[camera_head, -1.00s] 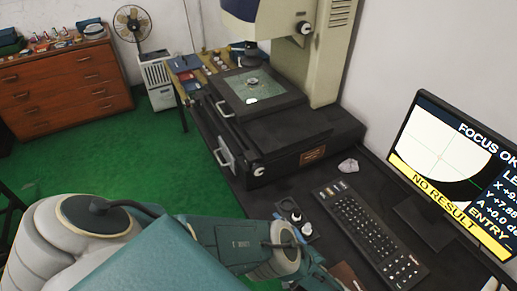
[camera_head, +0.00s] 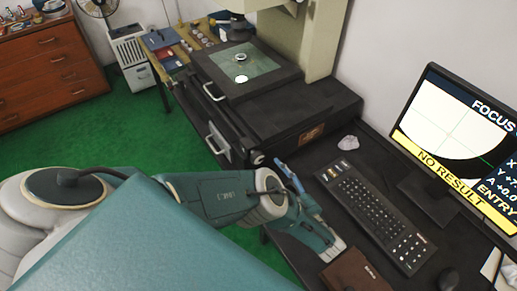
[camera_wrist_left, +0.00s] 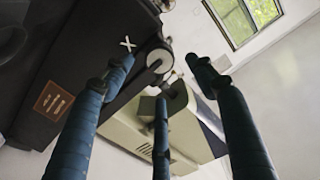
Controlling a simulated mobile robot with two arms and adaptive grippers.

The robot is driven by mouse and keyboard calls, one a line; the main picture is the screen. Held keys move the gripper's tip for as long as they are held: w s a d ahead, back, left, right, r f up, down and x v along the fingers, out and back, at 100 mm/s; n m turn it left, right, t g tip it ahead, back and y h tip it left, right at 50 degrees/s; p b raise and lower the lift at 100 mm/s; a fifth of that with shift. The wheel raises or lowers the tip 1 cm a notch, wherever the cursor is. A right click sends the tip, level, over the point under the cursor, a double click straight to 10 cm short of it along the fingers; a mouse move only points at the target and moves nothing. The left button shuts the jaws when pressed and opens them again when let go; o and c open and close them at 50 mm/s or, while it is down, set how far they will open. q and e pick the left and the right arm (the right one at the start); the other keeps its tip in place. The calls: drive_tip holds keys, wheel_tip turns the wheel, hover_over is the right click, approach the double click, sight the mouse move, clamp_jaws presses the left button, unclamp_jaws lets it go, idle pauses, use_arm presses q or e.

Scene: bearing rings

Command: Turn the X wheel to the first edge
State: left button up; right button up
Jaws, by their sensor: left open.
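The X wheel (camera_wrist_left: 159,60) is a pale-faced round knob beside a white X mark (camera_wrist_left: 126,43) in the left wrist view. In the head view the wheel (camera_head: 256,158) sits at the front lower corner of the dark machine base. My left gripper (camera_head: 280,166) is open just right of it. In the wrist view its blue fingers (camera_wrist_left: 162,80) spread around the wheel's direction; I cannot tell whether any finger touches it. The monitor (camera_head: 455,150) shows a white field with a dark curved edge, crosshair lines and a yellow NO RESULT bar. My right gripper is out of view.
A bearing ring (camera_head: 241,57) lies on the glass stage (camera_head: 262,68). A small pale lump (camera_head: 348,142) is behind the keyboard.

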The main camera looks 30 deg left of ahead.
sight(260, 161)
use_arm(q)
drive_tip(key=x, duration=0.3)
drive_tip(key=shift+w+a+f+b, duration=0.15)
drive_tip(key=shift+a+f+b, duration=0.05)
drive_tip(key=shift+a+b, duration=0.2)
drive_tip(key=b+x, duration=0.1)
drive_tip(key=x, duration=0.2)
drive_tip(key=shift+w+a+r, duration=0.1)
drive_tip(key=shift+a, duration=0.05)
drive_tip(key=c, duration=1.2)
drive_tip(key=shift+o, duration=0.2)
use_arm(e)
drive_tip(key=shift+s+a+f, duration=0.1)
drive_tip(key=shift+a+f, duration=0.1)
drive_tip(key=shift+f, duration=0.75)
